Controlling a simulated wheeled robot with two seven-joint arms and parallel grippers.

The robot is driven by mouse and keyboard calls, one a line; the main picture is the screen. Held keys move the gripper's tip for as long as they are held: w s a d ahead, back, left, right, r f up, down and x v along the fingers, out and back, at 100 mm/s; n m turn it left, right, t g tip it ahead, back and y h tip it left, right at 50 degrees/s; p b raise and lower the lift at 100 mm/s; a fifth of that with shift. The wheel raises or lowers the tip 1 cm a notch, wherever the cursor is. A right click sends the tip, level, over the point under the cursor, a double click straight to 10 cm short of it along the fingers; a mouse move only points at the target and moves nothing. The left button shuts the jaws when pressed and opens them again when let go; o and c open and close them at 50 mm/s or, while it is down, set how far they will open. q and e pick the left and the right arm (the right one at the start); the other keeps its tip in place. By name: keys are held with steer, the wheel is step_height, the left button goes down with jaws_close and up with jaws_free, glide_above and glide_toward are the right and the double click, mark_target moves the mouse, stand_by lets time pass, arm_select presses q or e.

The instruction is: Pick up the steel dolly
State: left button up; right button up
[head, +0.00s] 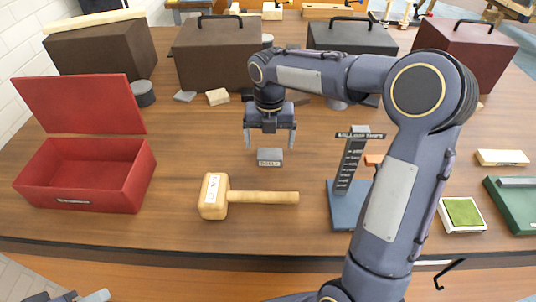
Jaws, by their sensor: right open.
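The steel dolly (270,157) is a small grey block with a label on its front face, lying on the wooden bench behind the mallet. My right gripper (270,143) points down just above and slightly behind it in the picture. Its two fingers are spread wider than the block, with nothing between them. The exact height gap to the block is hard to judge. At the bottom left corner, a small grey part of my left arm's end (88,297) shows, mostly cut off by the frame.
A wooden mallet (245,197) lies in front of the block. An open red box (85,175) stands left. A blue-based upright gauge (347,200) stands right, near my right arm. Dark cases (212,55) line the back. Bench is clear just left of the block.

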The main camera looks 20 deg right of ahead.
mark_target(269, 151)
step_height(269, 151, down, 6)
steer(key=shift+w+d+r, duration=0.1)
steer(key=shift+w+d, duration=0.05)
steer(key=c, duration=1.6)
steer(key=shift+w+r, duration=0.1)
steer(key=shift+c, duration=0.9)
steer(key=shift+r, duration=0.15)
